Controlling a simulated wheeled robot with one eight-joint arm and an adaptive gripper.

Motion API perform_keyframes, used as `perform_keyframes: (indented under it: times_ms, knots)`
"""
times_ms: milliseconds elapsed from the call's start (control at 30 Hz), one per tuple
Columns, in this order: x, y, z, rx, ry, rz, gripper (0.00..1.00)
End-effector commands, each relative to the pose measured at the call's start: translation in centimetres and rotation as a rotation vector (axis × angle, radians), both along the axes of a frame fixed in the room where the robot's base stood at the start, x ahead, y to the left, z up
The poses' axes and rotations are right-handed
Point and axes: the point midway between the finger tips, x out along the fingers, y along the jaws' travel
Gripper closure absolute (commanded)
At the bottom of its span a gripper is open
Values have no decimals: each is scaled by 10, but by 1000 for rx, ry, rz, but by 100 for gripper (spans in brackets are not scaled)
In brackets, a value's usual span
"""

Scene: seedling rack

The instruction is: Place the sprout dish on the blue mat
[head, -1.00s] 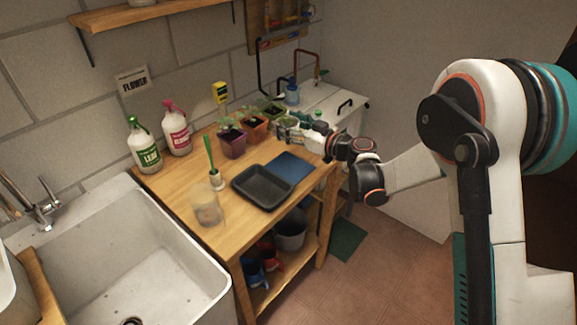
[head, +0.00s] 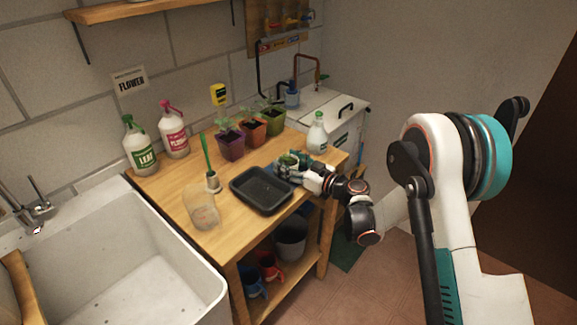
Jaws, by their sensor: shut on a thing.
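My gripper (head: 289,167) is over the right part of the wooden bench, just right of the black tray. It is shut on the sprout dish (head: 288,159), a small dish with green in it, partly covered by the fingers. The blue mat lies in this same area and is almost wholly hidden under my gripper and wrist. I cannot tell whether the dish touches the mat or hangs a little above it.
A black tray (head: 261,190) stands close left of my gripper. Potted seedlings (head: 231,145) line the back, and a white spray bottle (head: 317,134) stands at the right. A clear jar (head: 203,208) is at the front left.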

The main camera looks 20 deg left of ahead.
Motion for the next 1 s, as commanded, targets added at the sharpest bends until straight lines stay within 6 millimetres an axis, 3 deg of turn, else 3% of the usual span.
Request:
perform_keyframes:
  times_ms: [267, 300, 367, 400, 800, 1000]
  knots:
    - [0, 0, -2, -1, 0, 0, 68]
    - [0, 0, -2, -1, -1, 0, 38]
    - [0, 0, -1, -1, -1, 0, 24]
    - [0, 0, -1, -1, -1, 0, 22]
    - [0, 0, 2, -1, -1, 0, 22]
    - [-9, -27, 5, -1, 0, -3, 22]
